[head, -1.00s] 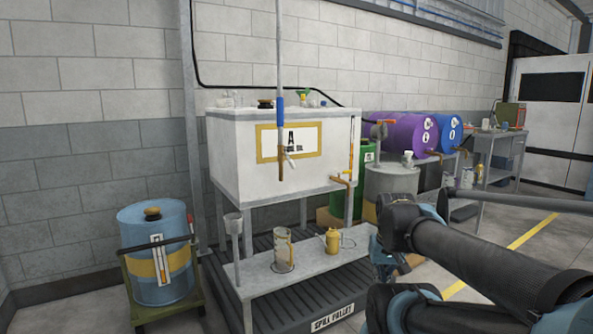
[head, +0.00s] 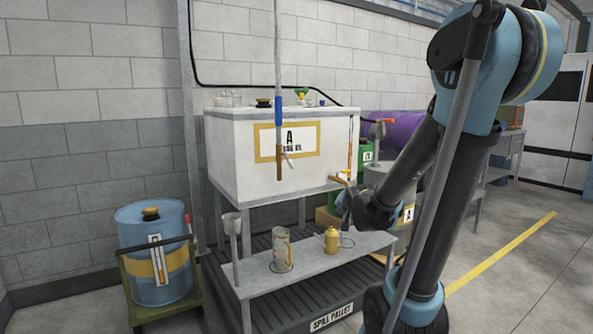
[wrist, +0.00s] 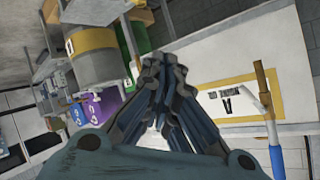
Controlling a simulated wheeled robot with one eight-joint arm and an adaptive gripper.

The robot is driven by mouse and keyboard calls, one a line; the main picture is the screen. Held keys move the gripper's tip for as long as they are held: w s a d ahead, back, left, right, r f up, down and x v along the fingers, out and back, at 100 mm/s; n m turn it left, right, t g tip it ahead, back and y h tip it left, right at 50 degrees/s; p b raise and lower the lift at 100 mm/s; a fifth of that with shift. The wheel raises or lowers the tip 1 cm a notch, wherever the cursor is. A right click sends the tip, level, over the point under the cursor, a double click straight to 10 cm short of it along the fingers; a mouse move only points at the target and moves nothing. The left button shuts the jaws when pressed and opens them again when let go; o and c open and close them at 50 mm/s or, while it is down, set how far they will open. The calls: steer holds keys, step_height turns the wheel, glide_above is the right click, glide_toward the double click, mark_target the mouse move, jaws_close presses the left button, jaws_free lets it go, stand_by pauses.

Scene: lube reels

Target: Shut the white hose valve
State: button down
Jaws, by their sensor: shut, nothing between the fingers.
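A grey hose (head: 277,55) hangs from above in front of the white tank, with a blue grip (head: 279,104) and a brown outlet (head: 281,168). Its small white valve lever (head: 290,154) sticks out to the right and slants down. In the wrist view the white lever (wrist: 266,106) shows at the right, by the blue grip (wrist: 277,160); its exact setting is hard to tell. My gripper (head: 346,203) is low in front of the tank's right end, right of and below the valve, apart from it. In the wrist view its fingers (wrist: 160,65) are together and empty.
The white tank (head: 225,150) stands on a frame, with a brass tap (head: 340,180) at its lower right. Below is a grey bench (head: 255,285) with a clear jug (head: 282,250) and yellow oil can (head: 331,240). A blue drum (head: 150,285) stands left. Floor is free right front.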

mark_target(289, 160)
steer(key=w+a+r+m+t+y, duration=0.1)
steer(key=w+a+r+t+y, duration=0.1)
steer(key=a, duration=0.4)
steer(key=w+a+r+m+t+y, duration=0.2)
steer(key=w+a+r+t+y, duration=0.1)
steer(key=w+a, duration=0.4)
steer(key=shift+w+a+r+t+y, duration=0.3)
steer(key=shift+t+y, duration=0.2)
steer(key=shift+t, duration=0.8)
steer(key=shift+s+d, duration=0.1)
steer(key=shift+r, duration=0.1)
steer(key=x, duration=1.4)
